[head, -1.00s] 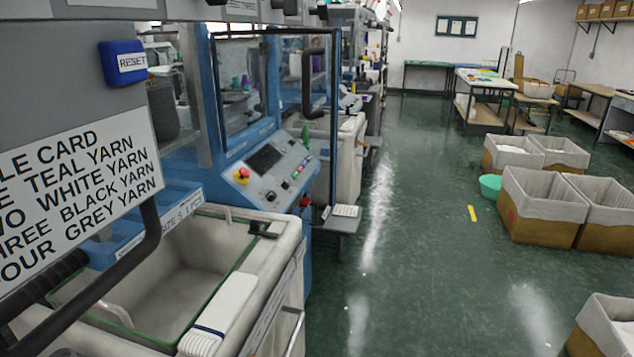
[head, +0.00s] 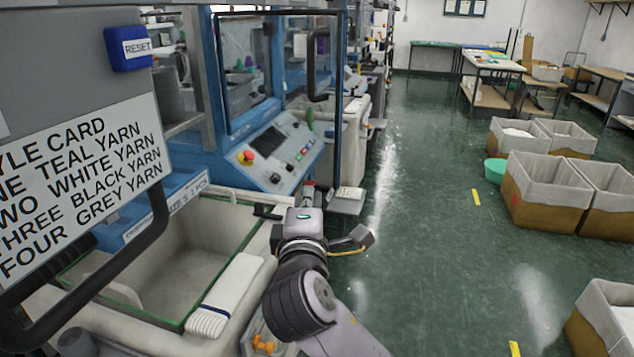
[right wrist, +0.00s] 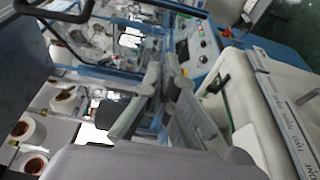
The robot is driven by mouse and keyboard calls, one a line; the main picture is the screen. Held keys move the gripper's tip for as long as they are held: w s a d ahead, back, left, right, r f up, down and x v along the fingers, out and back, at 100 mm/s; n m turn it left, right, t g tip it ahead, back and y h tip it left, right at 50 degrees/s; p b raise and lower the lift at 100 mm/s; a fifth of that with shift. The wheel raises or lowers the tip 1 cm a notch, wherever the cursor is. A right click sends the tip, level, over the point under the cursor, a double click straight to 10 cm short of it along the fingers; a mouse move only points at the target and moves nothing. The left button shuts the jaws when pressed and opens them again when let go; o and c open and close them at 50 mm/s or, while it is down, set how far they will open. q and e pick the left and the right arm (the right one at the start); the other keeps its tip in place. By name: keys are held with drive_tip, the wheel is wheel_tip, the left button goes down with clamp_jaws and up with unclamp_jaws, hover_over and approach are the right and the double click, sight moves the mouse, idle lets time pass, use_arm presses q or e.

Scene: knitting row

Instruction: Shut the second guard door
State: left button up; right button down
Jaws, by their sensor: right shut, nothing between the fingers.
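The guard door (head: 337,110) on the blue machine beyond the near bin is a clear panel in a dark frame with a black bar handle (head: 312,66). It appears to stand open, swung out toward the aisle. My right gripper (head: 309,190) reaches forward below and in front of the door, near the control panel, apart from the handle. In the right wrist view its two fingers (right wrist: 160,85) are closed together with nothing between them. My left gripper is not in view.
A lined bin (head: 245,238) with folded white fabric on its rim stands close in front. The control panel (head: 268,145) with a red button is ahead. A grey panel with a style card (head: 80,180) fills the left. The aisle floor (head: 430,230) is clear; several bins (head: 545,195) line its right.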

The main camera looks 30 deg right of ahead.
drive_tip(key=p, duration=0.2)
approach(325, 157)
drive_tip(key=w+a, duration=0.2)
drive_tip(key=w, duration=0.1)
drive_tip(key=shift+w+d+p, duration=0.1)
drive_tip(key=shift+w+d, duration=0.1)
drive_tip(key=shift+d, duration=0.55)
drive_tip(key=shift+w+d+p, duration=0.15)
drive_tip(key=shift+d, duration=0.6)
drive_tip(key=shift+w+d+p, duration=0.1)
drive_tip(key=shift+w+d, duration=0.1)
drive_tip(key=shift+d, duration=0.55)
